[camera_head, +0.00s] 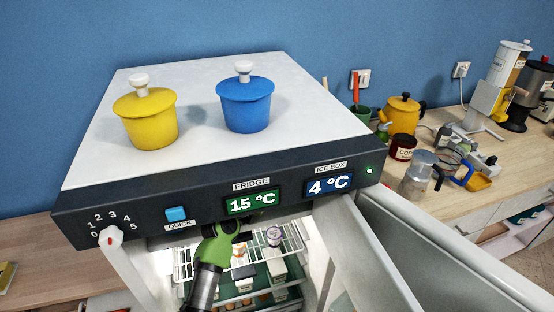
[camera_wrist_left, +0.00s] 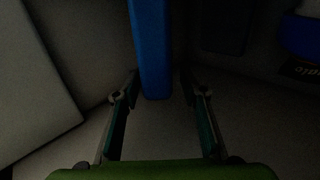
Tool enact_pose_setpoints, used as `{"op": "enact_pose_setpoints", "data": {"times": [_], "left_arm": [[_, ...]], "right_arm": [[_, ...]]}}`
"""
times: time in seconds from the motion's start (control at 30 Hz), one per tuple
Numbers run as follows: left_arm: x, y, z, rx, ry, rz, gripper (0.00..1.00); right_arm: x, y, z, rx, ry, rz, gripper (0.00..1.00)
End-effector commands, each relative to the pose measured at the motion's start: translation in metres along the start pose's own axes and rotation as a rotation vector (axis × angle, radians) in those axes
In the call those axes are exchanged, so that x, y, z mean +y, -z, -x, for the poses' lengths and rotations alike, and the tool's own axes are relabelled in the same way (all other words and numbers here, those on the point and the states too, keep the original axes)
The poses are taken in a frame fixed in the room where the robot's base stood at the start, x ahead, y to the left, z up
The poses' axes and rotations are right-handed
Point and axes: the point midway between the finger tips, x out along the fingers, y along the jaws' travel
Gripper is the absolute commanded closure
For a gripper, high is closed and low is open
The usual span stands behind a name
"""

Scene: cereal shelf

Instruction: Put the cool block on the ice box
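In the left wrist view, which is very dark, a long blue block (camera_wrist_left: 152,45), probably the cool block, extends from the top edge down between the fingers of my left gripper (camera_wrist_left: 160,90). The fingers are apart, with a gap on each side of the block. In the head view my green left wrist (camera_head: 219,243) reaches up under the appliance's dark front panel; its fingers are hidden there. The ice box shows only through its label and display (camera_head: 329,185), reading 4 °C; its inside is hidden. My right gripper is in neither view.
The fridge display (camera_head: 252,203) reads 15 °C. Below, wire shelves (camera_head: 290,243) hold small items. An open door (camera_head: 425,250) stands at right. A yellow pot (camera_head: 150,120) and a blue pot (camera_head: 246,105) stand on the white top. A blue object (camera_wrist_left: 303,36) is at the wrist view's right.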

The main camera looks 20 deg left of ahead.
Motion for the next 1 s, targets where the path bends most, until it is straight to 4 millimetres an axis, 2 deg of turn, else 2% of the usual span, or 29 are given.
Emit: {"op": "enact_pose_setpoints", "data": {"times": [0.1,0.23,0.37,0.47,0.63,0.8,1.0], "left_arm": [[0.000,0.002,0.000,0.003,0.000,0.000,0.62],[0.000,0.002,0.000,0.004,0.001,0.000,0.62],[-0.001,0.001,0.005,0.004,0.001,-0.002,0.62],[-0.001,0.001,0.016,0.005,0.002,-0.002,0.62],[-0.001,-0.001,0.049,0.003,0.001,-0.004,0.62],[-0.001,-0.001,0.084,0.004,0.001,-0.004,0.62],[0.000,0.000,0.112,0.004,0.001,-0.002,0.62]], "right_arm": [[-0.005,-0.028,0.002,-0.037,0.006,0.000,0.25],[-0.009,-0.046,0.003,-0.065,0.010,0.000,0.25],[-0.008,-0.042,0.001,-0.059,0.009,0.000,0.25],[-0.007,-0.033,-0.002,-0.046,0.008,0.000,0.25],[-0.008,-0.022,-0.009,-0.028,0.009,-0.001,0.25],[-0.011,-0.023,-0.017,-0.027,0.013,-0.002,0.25],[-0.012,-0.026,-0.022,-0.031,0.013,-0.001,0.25]]}}
